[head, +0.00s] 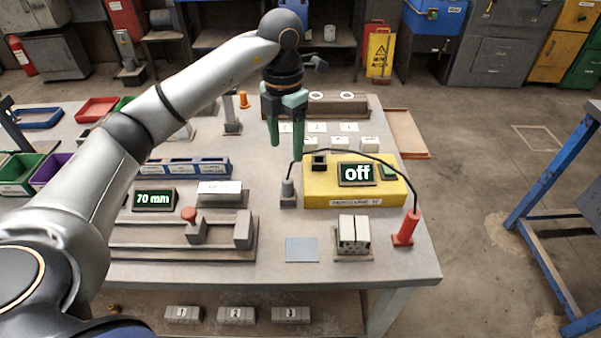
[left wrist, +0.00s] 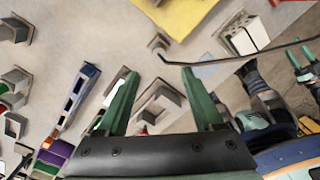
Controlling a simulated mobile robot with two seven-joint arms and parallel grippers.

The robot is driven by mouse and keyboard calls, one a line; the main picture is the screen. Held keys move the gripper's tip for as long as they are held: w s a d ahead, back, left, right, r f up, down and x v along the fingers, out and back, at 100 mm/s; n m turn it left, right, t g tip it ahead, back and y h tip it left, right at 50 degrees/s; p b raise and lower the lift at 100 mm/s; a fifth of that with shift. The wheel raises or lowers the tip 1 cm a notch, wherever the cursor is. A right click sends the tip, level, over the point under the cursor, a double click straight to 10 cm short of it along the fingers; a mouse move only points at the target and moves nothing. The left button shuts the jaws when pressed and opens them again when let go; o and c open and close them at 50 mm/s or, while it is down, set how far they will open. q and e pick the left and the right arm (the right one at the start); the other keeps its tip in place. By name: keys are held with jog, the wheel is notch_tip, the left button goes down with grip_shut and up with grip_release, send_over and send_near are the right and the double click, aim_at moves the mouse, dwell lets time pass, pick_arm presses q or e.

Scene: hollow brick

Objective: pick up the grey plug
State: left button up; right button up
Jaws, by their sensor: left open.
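The grey plug (head: 288,187) stands upright in a small grey holder on the table, left of the yellow box, with a black cable (head: 360,153) from its top. In the left wrist view the plug (left wrist: 158,43) is near the top middle, beyond my fingertips. My left gripper (head: 287,148) points down above and behind the plug, open and empty, apart from it. Its two green fingers (left wrist: 160,73) are spread in the left wrist view. My right gripper (left wrist: 301,62) shows small at the right edge of that view, its fingers apart; it is outside the head view.
The yellow box (head: 325,190) with an "off" display stands right of the plug. The cable arches over it to a red probe (head: 405,228). A grey slide fixture (head: 180,238) and a blue bin row (head: 185,168) lie left. A flat blue-grey square (head: 301,249) lies in front.

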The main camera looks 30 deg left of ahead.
aim_at(287, 179)
pick_arm(q)
notch_tip(287, 179, down, 6)
jog(key=shift+a+f, duration=0.1)
jog(key=shift+f+p, duration=0.7)
jog(key=shift+f, duration=2.4)
jog(key=shift+c, duration=0.2)
grip_shut()
